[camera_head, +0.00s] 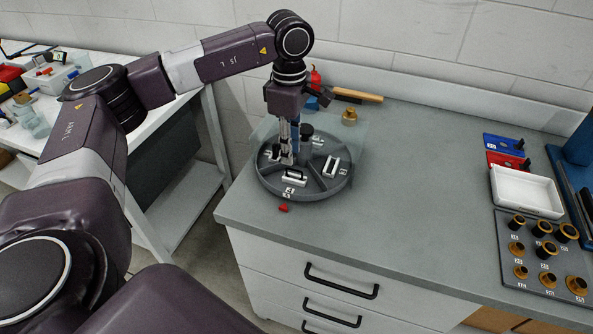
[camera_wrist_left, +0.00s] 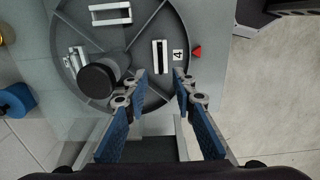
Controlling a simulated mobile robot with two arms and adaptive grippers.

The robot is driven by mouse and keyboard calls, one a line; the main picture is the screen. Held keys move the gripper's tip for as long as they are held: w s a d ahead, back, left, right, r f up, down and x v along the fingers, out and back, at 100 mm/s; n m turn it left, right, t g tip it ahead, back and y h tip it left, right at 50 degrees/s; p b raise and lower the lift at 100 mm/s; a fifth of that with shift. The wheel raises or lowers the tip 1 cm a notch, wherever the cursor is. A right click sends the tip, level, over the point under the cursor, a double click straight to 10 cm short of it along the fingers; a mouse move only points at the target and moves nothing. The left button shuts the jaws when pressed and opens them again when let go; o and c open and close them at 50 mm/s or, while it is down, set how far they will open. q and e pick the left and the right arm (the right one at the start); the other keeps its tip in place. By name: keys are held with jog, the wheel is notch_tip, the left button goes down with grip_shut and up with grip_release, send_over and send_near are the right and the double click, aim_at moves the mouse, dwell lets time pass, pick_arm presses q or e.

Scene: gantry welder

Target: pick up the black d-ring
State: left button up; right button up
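A round grey divided tray (camera_head: 262,184) stands on the bench, and its rim shows in the wrist view. It holds white-and-dark parts: one by the label 4 (camera_head: 295,178), which also shows just ahead of the fingertips in the wrist view (camera_wrist_left: 160,55), and one in the right compartment (camera_head: 331,166). A dark round knob (camera_wrist_left: 98,80) stands at its middle. I cannot make out which piece, if any, is the black d-ring. My left gripper (camera_head: 287,157) points down over the tray's left part. Its fingers (camera_wrist_left: 160,82) are apart with nothing visibly held. My right gripper is not in view.
A small red piece (camera_head: 284,208) lies in front of the tray, near the bench edge. A brass piece (camera_head: 349,116) and a wooden handle (camera_head: 358,96) lie behind. A white bin (camera_head: 526,192) and a board of round fittings (camera_head: 508,262) are at right. The middle bench is clear.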

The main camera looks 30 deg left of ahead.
aim_at(292, 169)
pick_arm(q)
notch_tip(292, 169, down, 4)
jog(key=shift+s+d+r+p, duration=0.1)
jog(key=shift+d+p, duration=0.05)
jog(key=shift+p, duration=0.5)
jog(key=shift+f, duration=0.65)
grip_shut()
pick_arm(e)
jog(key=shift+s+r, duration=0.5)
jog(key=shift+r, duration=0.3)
